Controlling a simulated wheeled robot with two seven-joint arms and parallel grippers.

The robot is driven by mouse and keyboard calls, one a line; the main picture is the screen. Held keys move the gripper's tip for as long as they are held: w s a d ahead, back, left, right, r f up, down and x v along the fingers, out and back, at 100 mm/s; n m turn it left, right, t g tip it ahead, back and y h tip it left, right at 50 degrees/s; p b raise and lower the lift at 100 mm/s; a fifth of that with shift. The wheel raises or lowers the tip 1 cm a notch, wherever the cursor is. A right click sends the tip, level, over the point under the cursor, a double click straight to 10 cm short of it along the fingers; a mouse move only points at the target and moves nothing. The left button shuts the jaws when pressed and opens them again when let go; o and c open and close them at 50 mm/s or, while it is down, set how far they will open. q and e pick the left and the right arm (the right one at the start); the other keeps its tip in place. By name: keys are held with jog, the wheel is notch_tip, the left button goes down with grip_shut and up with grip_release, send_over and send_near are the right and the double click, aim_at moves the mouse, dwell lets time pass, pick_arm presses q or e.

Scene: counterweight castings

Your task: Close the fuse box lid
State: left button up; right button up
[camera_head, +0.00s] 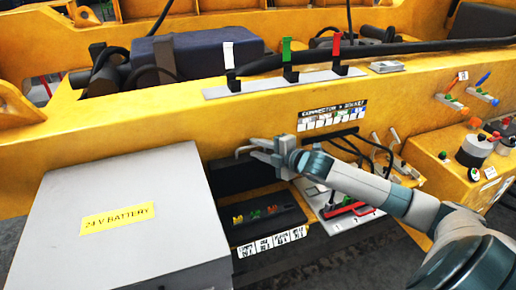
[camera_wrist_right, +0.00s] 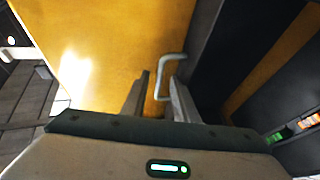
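The fuse box (camera_head: 287,216) is a black box with coloured fuses, set low against the yellow frame. Its dark lid (camera_head: 232,180) stands raised at the back of the box, so the fuses are exposed. A bent metal handle (camera_wrist_right: 164,75) sticks out from the dark panel in the right wrist view. My right gripper (camera_head: 256,151) is at the top of the lid. In the wrist view its fingers (camera_wrist_right: 160,100) are apart with the handle between them, nearer the right finger. I cannot tell whether they touch. My left gripper is not in view.
A large grey battery box (camera_head: 135,215) stands close on the left. A panel with a red-handled part (camera_head: 345,210) and black cables (camera_head: 350,146) lies right of the fuse box, under my right arm. Coloured clips (camera_head: 288,60) stand on the beam above.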

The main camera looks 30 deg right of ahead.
grip_shut()
dwell(1.4)
